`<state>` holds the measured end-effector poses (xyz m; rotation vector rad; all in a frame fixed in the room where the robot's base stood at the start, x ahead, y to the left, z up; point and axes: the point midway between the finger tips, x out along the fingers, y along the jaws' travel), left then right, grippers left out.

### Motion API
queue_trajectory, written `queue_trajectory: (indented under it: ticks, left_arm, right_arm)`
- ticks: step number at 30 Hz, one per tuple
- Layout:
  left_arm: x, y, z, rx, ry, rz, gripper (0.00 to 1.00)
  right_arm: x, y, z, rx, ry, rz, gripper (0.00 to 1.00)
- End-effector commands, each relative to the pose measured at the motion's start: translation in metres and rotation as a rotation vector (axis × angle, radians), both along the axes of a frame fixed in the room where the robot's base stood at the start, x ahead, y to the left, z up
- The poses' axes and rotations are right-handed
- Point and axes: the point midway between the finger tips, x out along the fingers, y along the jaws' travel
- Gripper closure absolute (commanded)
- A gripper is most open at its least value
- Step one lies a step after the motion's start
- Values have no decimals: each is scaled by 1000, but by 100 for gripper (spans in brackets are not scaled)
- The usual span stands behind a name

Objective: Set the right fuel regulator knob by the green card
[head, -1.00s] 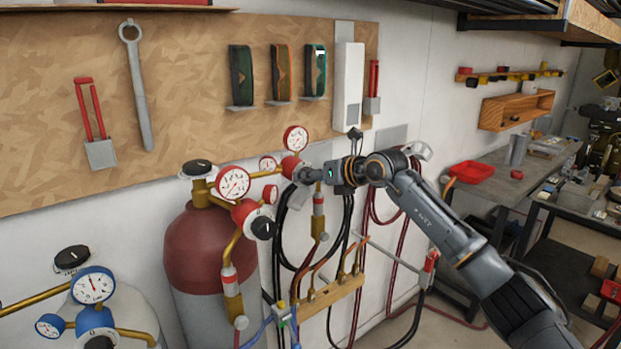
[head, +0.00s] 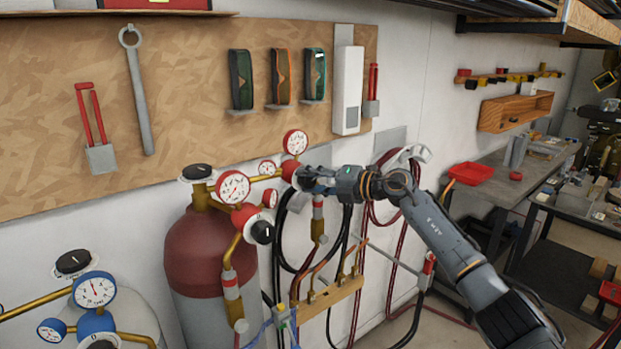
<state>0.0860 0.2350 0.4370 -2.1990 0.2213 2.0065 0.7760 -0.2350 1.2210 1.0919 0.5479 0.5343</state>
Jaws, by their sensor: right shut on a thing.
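The right fuel regulator (head: 290,168) is red, with a large white-faced gauge (head: 295,143) and a smaller gauge (head: 267,168) beside it. My right gripper (head: 303,180) comes in from the right and is shut at the regulator's front, where its knob sits. The fingers hide the knob, so its pointer cannot be read. Another red regulator (head: 241,213) on the dark red cylinder (head: 207,255), to the left, has a black knob (head: 262,231) with a white mark. I cannot make out a green card. My left gripper is out of view.
A wooden rail (head: 328,295) with hoses and torches lies below my right gripper. A blue regulator (head: 95,320) stands at the lower left. The pegboard (head: 200,50) with goggles, a wrench and a white box (head: 347,90) is behind. A bench with a red tray (head: 470,173) is right.

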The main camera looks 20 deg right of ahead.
Motion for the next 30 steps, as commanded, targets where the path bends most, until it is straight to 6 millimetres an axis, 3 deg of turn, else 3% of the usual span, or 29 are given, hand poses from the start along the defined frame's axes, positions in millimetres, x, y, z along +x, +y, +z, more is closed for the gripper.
queue_trajectory:
  ticks: [30]
  left_arm:
    - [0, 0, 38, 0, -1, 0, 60]
  right_arm:
    - [0, 1, -3, 911, 333, -1, 93]
